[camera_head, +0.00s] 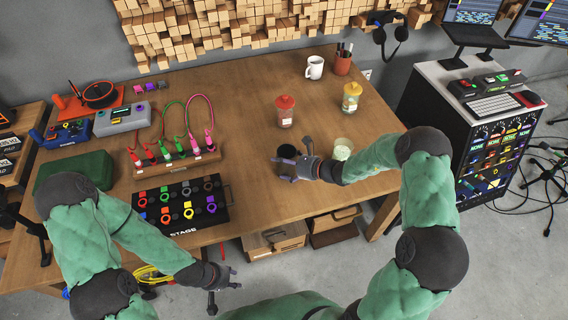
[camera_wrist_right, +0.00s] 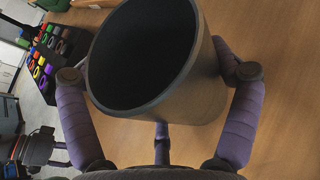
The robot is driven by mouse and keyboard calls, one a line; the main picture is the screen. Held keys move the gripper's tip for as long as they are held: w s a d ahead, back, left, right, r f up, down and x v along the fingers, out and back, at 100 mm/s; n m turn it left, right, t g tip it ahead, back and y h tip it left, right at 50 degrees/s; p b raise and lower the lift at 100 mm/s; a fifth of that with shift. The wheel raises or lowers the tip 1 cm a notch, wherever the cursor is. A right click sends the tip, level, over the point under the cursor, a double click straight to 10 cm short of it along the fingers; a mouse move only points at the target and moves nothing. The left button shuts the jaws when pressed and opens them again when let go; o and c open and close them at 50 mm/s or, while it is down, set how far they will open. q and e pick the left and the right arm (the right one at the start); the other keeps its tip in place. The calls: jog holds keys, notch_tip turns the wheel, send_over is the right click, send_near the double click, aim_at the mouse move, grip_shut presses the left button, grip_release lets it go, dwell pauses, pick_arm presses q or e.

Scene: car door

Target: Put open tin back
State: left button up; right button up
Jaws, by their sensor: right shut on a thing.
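A dark open tin (camera_head: 288,151) is at the middle of the wooden table. In the right wrist view the tin (camera_wrist_right: 190,85) fills the centre, its round mouth facing the camera and its inside dark and empty-looking. My right gripper (camera_head: 288,168) is shut around it, with purple fingers on either side of its wall in the wrist view (camera_wrist_right: 160,110). I cannot tell whether the tin touches the table. My left gripper (camera_head: 232,277) is empty, fingers spread, in front of the table's near edge.
A red-lidded jar (camera_head: 285,112), an orange-lidded jar (camera_head: 351,98) and an open glass (camera_head: 342,150) stand near the tin. A white mug (camera_head: 314,68) and pen cup (camera_head: 343,63) are behind. A plug block (camera_head: 176,158) and stage board (camera_head: 182,208) lie left. Bare wood surrounds the jars.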

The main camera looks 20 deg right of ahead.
jog(key=shift+f, duration=0.2)
jog(key=o, duration=1.1)
jog(key=shift+o, duration=0.2)
jog(key=shift+r, duration=0.1)
jog(key=shift+r, duration=0.15)
jog(key=shift+s+d+r, duration=0.15)
jog(key=shift+s+d, duration=0.1)
jog(key=shift+d, duration=0.05)
jog(key=p+v, duration=0.3)
jog(key=v, duration=0.8)
jog(key=shift+s, duration=0.1)
